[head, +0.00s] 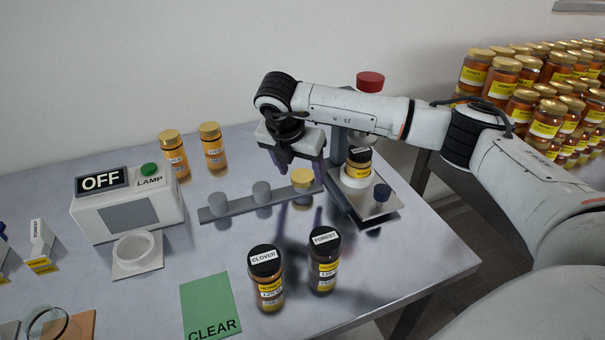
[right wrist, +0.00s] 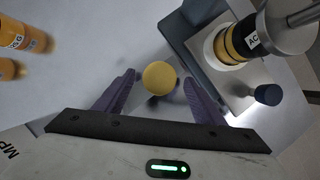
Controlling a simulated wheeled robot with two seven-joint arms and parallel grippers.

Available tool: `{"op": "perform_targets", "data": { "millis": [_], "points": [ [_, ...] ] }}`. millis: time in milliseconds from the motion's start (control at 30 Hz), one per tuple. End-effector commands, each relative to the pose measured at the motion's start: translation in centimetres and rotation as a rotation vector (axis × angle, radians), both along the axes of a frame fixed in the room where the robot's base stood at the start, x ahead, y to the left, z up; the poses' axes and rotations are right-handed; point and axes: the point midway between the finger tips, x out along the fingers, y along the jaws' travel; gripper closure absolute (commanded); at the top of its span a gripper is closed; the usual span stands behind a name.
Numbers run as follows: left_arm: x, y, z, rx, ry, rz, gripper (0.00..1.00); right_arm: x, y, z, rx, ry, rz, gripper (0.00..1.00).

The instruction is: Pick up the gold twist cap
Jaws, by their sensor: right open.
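The gold twist cap (head: 302,178) sits at the right end of a narrow grey strip (head: 238,207). My right gripper (head: 300,168) is open and points down above the cap. In the right wrist view, the round cap (right wrist: 160,76) shows between the tips of the two purple fingers (right wrist: 159,82), with a gap on each side. How far the fingertips are above the cap is hard to tell. My left gripper is not in view.
Two grey caps (head: 219,203) (head: 262,192) share the strip. A press-like stand (head: 375,207) holding a jar (head: 358,163) is close to the right. Two dark-lidded jars (head: 267,285) (head: 324,262) stand in front; two gold-lidded jars (head: 213,148) (head: 174,158) stand behind left.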

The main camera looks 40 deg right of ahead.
Motion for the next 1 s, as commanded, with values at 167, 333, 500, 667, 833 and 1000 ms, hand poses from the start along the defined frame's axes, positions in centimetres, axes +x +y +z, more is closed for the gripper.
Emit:
{"op": "perform_targets", "data": {
  "millis": [167,333,500,667,833,1000],
  "points": [
    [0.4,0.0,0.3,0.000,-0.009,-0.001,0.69,0.1,-0.2,-0.5,0.000,0.000,0.001,0.37],
    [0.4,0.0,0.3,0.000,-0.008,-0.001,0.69,0.1,-0.1,-0.5,0.000,0.000,0.001,0.47],
    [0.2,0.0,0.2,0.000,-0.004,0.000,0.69,0.1,-0.1,-0.4,0.000,0.000,0.001,0.76],
    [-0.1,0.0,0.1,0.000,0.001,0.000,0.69,0.1,-0.1,-0.4,0.000,0.000,0.001,0.78],
    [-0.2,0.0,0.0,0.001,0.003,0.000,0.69,0.1,-0.1,-0.3,0.001,-0.001,0.002,0.78],
    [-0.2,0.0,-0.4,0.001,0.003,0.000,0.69,0.2,-0.1,1.6,0.002,-0.004,0.002,0.78]
  ]
}}
